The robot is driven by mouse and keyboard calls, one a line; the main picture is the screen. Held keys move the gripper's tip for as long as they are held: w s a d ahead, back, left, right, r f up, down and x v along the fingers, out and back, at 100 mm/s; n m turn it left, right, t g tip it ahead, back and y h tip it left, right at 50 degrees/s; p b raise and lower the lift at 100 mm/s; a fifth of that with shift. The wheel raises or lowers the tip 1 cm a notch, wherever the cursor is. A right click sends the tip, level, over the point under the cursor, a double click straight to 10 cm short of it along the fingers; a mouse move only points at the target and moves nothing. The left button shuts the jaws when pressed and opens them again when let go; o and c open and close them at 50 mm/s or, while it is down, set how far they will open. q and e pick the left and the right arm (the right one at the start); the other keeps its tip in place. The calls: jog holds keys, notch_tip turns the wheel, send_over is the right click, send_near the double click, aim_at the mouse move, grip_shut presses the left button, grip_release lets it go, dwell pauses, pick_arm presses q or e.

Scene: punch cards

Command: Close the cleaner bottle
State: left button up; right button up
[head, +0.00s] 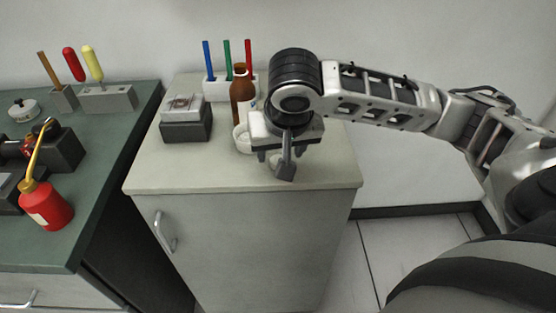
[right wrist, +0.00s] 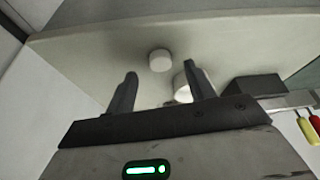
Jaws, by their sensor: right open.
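The brown cleaner bottle (head: 239,98) stands upright on the cabinet top, just left of my right wrist in the head view. Its neck shows no cap; its lower right side is partly hidden by my arm. My right gripper (head: 287,161) is open, points down over the cabinet top and is in front and to the right of the bottle. In the right wrist view, a small white round cap (right wrist: 160,60) lies on the cabinet top, seen between and beyond the open fingers (right wrist: 162,76). My left gripper is not in view.
A white round dish (head: 241,139) sits beside the gripper. A dark box (head: 187,127) stands left on the cabinet top (head: 175,176), and a white holder (head: 216,90) with coloured sticks at the back. A green bench (head: 105,160) with a red oil can (head: 47,207) is farther left.

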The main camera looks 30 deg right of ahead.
jog(key=shift+x, duration=1.35)
jog(key=shift+c, duration=0.3)
jog(key=c, duration=1)
jog(key=shift+r, duration=0.1)
